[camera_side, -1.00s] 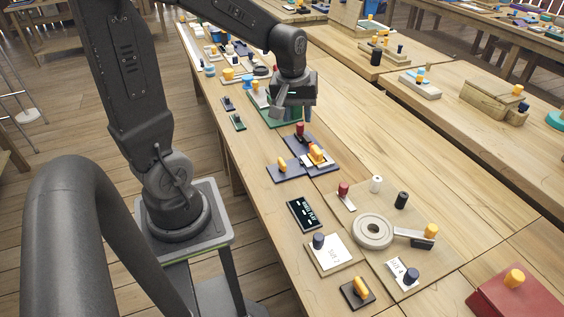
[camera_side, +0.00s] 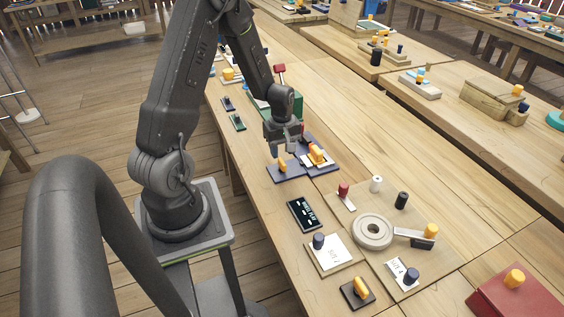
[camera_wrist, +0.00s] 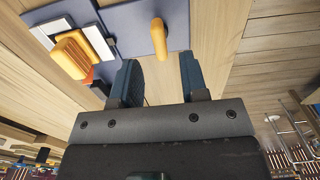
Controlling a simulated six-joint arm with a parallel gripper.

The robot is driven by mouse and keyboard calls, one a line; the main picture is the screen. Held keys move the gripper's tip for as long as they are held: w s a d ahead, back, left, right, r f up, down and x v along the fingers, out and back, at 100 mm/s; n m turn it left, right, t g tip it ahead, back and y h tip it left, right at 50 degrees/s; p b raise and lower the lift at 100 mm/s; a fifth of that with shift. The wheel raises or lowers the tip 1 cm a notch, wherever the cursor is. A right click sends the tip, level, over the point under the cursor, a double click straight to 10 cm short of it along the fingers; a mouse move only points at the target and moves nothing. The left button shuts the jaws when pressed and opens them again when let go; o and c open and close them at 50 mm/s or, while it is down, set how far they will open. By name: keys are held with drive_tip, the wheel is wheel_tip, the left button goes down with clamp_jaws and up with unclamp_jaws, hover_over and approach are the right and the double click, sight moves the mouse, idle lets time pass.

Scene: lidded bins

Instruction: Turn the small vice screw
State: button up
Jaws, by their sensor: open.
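A blue-grey base (camera_side: 325,170) carries a yellow block between white strips, which looks like the small vice. Beside it, a yellow handle (camera_side: 282,165) stands on a blue-grey plate (camera_side: 290,174); I cannot tell which yellow part is the screw. My gripper (camera_side: 288,152) hangs just above and behind this plate. In the wrist view, my open gripper (camera_wrist: 158,68) has its two dark fingers apart with nothing between them. The yellow handle (camera_wrist: 158,38) lies just beyond the gap between the fingertips. The yellow block (camera_wrist: 72,55) with its white strips is to the left.
A green panel (camera_side: 291,101) with a red knob (camera_side: 280,69) stands behind my gripper. Bare wood lies to the right of the vice.

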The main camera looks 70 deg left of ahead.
sight(282, 161)
drive_tip(key=shift+f, duration=2.6)
drive_tip(key=shift+c, duration=0.3)
clamp_jaws()
